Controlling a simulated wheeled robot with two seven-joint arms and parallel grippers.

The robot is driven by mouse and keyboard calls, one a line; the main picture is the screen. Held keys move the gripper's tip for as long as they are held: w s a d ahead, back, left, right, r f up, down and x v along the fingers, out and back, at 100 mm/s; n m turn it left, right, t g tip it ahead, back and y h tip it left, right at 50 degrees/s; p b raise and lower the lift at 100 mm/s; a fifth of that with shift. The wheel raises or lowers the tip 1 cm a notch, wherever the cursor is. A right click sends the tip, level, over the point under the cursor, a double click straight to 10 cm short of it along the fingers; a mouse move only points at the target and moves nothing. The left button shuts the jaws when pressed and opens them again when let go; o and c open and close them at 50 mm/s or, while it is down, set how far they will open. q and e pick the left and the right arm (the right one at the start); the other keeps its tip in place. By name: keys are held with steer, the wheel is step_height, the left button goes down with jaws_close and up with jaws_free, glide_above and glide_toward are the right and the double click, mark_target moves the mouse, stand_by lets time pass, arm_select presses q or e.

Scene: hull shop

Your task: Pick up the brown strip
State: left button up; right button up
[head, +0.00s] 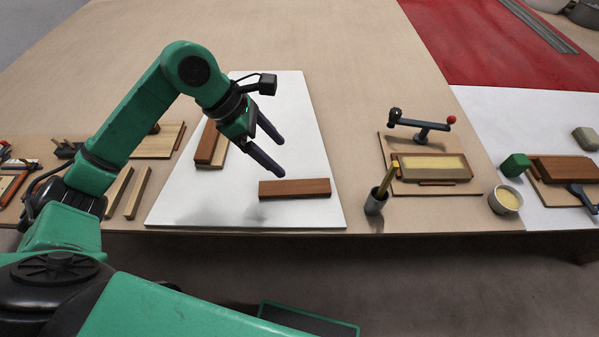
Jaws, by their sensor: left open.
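A brown strip (295,188) lies flat on the white sheet (300,125), near the table's front edge. My left gripper (281,157) is above the sheet, just behind the strip in the picture. Its two dark fingers are apart with nothing between them, and they do not appear to touch the strip. My right gripper is not in view.
Light wood strips (138,192) lie left of the sheet. To the right are a dark cup (375,201) with a stick, a wooden tray (430,188) with pale filling, a handled clamp (421,126) and a small bowl (505,200). The sheet's right part is clear.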

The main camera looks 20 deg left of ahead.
arm_select(q)
steer(key=a+f+y, duration=0.1)
steer(key=a+f, duration=0.1)
steer(key=p, duration=0.2)
glide_toward(294, 186)
steer(key=shift+s+d+f, duration=0.25)
steer(key=shift+d+f, duration=0.2)
steer(key=shift+d, duration=0.1)
steer(key=x, duration=0.2)
steer(key=p+x, duration=0.1)
steer(key=x, duration=0.3)
steer(key=shift+w+a+f+p, duration=0.15)
steer(key=shift+w+f+p, duration=0.05)
steer(key=shift+f+p, duration=0.15)
steer(key=shift+f, duration=0.25)
jaws_close()
steer(key=shift+w, duration=0.1)
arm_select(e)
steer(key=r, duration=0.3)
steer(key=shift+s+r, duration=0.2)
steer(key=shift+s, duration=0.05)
arm_select(q)
steer(key=shift+r, duration=0.2)
